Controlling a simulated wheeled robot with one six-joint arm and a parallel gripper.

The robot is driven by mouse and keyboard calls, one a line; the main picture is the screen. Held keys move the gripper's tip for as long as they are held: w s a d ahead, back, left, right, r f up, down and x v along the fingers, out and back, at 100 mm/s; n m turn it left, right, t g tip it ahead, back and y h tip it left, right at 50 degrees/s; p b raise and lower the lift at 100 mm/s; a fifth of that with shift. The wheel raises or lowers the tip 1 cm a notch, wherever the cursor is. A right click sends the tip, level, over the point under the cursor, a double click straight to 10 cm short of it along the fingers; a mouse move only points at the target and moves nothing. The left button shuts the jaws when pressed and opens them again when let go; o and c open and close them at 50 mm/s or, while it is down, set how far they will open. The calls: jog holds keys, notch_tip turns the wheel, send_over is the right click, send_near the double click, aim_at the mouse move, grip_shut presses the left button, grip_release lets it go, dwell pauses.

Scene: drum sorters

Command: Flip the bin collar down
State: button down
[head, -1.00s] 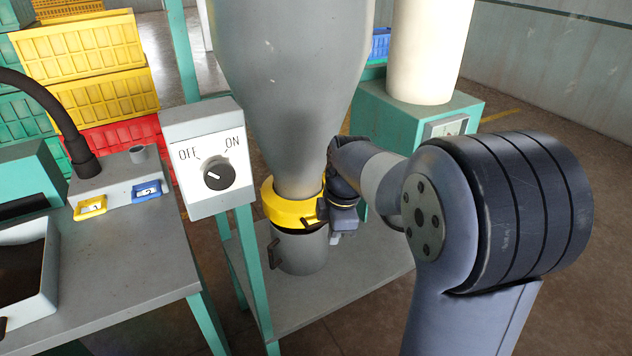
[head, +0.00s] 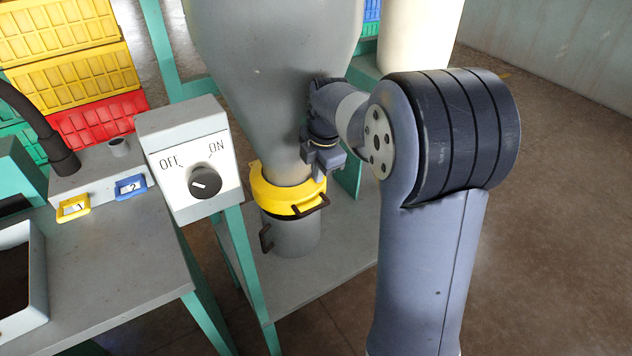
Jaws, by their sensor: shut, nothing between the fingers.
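The yellow collar (head: 287,191) is a ring around the foot of the grey hopper (head: 275,90), directly above the grey bin (head: 292,238). A brown handle (head: 312,206) sticks out from the collar's front right. The bin has its own brown handle (head: 265,237) on the left and stands upright on the grey shelf. My gripper (head: 325,166) is shut and empty, beside the hopper's lower right, just above the collar's right side. Its fingertips are small and partly hidden; I cannot tell whether they touch the collar.
A control box (head: 190,165) with an OFF/ON knob stands at front left of the hopper. A grey table (head: 110,270) with yellow and blue tags is at left. Yellow and red crates (head: 97,122) stack behind it. The shelf (head: 345,262) is clear right of the bin.

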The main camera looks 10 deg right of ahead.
aim_at(312, 209)
jog(key=f, duration=0.4)
jog(key=w+f, duration=0.1)
jog(key=f, duration=0.3)
jog(key=w+f, duration=0.1)
jog(key=f, duration=0.3)
jog(key=shift+a+f, duration=0.15)
jog(key=shift+a, duration=0.25)
notch_tip(312, 209, down, 8)
jog(key=b, duration=0.6)
jog(key=shift+s+f, duration=0.1)
jog(key=shift+f, duration=0.05)
